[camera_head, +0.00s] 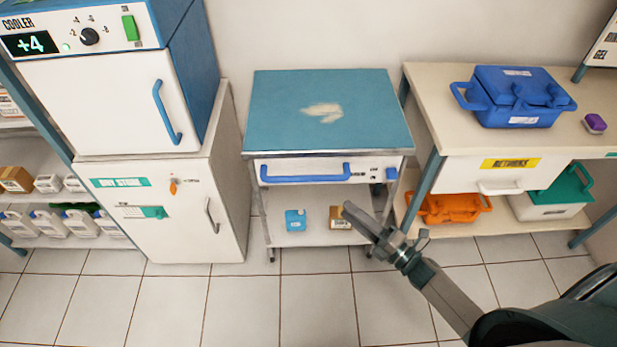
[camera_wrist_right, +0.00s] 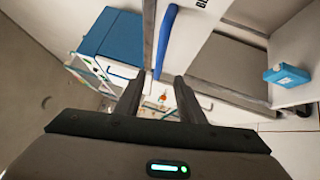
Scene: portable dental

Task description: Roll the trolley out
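The trolley (camera_head: 270,110) stands against the wall between the cooler stack and the bench. It has a blue top with a pale worn patch, a white front and a blue bar handle (camera_head: 305,173). My right gripper (camera_head: 352,212) reaches in from the lower right, apart from the handle and in front of the trolley's lower right part. In the right wrist view the gripper (camera_wrist_right: 157,82) is open and empty. The trolley's handle (camera_wrist_right: 166,40) runs upward in that view, beyond the fingertips. My left gripper is not in view.
A small blue box (camera_head: 295,220) and a brown box (camera_head: 339,218) are on the trolley's lower shelf. The cooler (camera_head: 120,100) on a white cabinet (camera_head: 170,225) is left; the bench (camera_head: 430,85) with a blue case is right. Tiled floor (camera_head: 300,305) in front is clear.

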